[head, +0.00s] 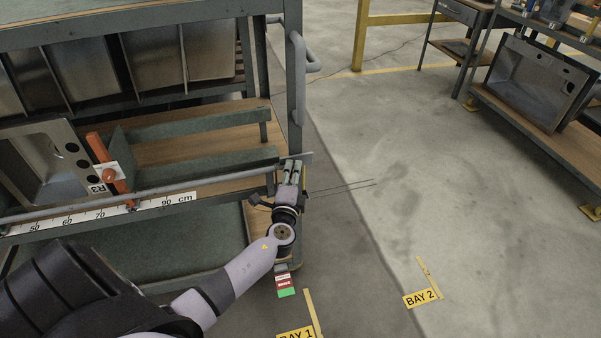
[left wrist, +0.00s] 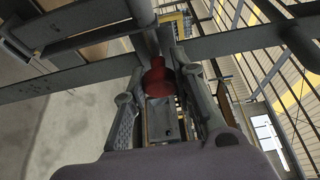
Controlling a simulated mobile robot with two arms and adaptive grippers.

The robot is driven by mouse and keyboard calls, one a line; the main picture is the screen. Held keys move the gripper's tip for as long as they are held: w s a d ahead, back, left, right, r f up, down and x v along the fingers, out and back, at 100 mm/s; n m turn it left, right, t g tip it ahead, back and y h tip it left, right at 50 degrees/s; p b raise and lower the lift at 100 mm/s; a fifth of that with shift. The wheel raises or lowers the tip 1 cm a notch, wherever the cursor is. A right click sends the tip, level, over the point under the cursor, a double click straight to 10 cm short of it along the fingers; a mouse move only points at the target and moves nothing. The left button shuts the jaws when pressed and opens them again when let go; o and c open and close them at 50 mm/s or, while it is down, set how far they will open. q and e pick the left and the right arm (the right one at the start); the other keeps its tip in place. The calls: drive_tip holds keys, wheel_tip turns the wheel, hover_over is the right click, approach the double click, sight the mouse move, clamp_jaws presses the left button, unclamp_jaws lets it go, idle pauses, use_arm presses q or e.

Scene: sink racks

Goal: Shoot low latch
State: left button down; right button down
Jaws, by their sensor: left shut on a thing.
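My left gripper (head: 291,172) is at the right front post of the grey rack cart, level with the low shelf. In the left wrist view the gripper (left wrist: 158,72) has its fingers on both sides of a red knob (left wrist: 158,80), which I take to be the low latch's knob, and is shut on it. The knob sits in line with a grey bar. In the head view the knob is hidden by the gripper, and I cannot tell the bolt's position. A red, white and green label (head: 285,284) shows below the gripper. My right gripper is not in view.
The low shelf (head: 190,157) holds a steel sink (head: 47,167) beside an orange stop (head: 106,163) tagged R3. A centimetre scale (head: 150,202) runs along the front. A curved handle (head: 301,70) stands above. Floor to the right, around the BAY 2 sign (head: 421,298), is clear.

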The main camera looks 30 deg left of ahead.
use_arm(q)
drive_tip(key=shift+s+a+f, duration=0.1)
drive_tip(key=shift+s+a, duration=0.4)
drive_tip(key=shift+s, duration=0.1)
drive_tip(key=c, duration=1.3)
unclamp_jaws()
drive_tip(key=shift+s+a, duration=0.1)
drive_tip(key=v, duration=1.2)
